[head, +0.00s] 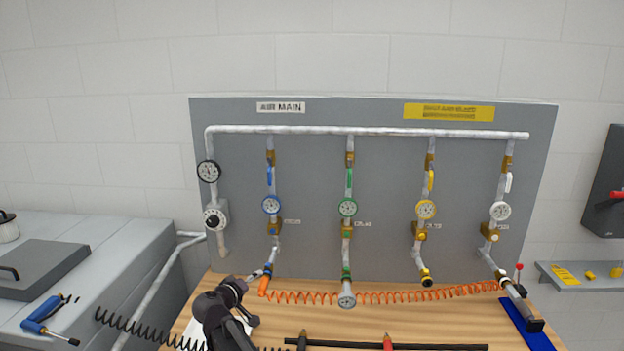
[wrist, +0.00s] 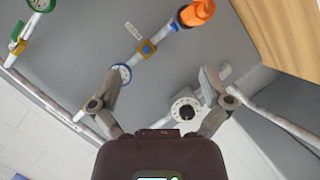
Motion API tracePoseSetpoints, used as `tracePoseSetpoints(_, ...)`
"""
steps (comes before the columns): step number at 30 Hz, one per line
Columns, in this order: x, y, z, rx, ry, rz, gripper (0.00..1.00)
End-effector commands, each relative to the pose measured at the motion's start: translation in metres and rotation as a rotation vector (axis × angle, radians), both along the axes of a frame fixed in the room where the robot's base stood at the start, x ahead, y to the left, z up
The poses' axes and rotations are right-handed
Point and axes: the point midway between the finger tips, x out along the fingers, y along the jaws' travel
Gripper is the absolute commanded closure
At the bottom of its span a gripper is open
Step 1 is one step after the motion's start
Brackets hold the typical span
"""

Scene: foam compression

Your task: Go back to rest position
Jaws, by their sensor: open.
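My gripper (head: 262,275) is at the lower left of the head view, in front of the lower end of the blue-marked pipe branch. In the wrist view my gripper (wrist: 156,85) has its two fingers spread wide with nothing between them. Beyond the fingers are the grey panel (wrist: 165,75), a blue-rimmed gauge (wrist: 121,74) and a white regulator with a black knob (wrist: 186,110). An orange hose end (wrist: 197,12) is at the top, on the blue branch's outlet. The orange coiled hose (head: 420,295) runs from that outlet to the far right branch.
The wooden bench (head: 275,315) holds a black bar (head: 430,347) and a blue mat (head: 527,325) at right. The panel (head: 310,230) with several pipes and gauges stands behind. A grey cabinet (head: 120,245) with a blue-handled tool (head: 45,310) is at left. Open air lies above the bench.

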Motion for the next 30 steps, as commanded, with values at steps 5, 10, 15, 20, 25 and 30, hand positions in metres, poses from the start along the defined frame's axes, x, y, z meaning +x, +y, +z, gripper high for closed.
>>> tracePoseSetpoints(5,-0.01,-0.084,-0.027,0.069,0.143,-0.133,0.02)
tracePoseSetpoints(10,-0.027,-0.15,-0.052,0.144,0.282,-0.243,0.02)
tracePoseSetpoints(15,-0.052,-0.207,-0.075,0.232,0.421,-0.335,0.02)
tracePoseSetpoints(20,-0.081,-0.25,-0.094,0.326,0.55,-0.405,0.02)
tracePoseSetpoints(25,-0.116,-0.288,-0.11,0.436,0.683,-0.46,0.02)
tracePoseSetpoints(30,-0.153,-0.316,-0.122,0.558,0.81,-0.492,0.02)
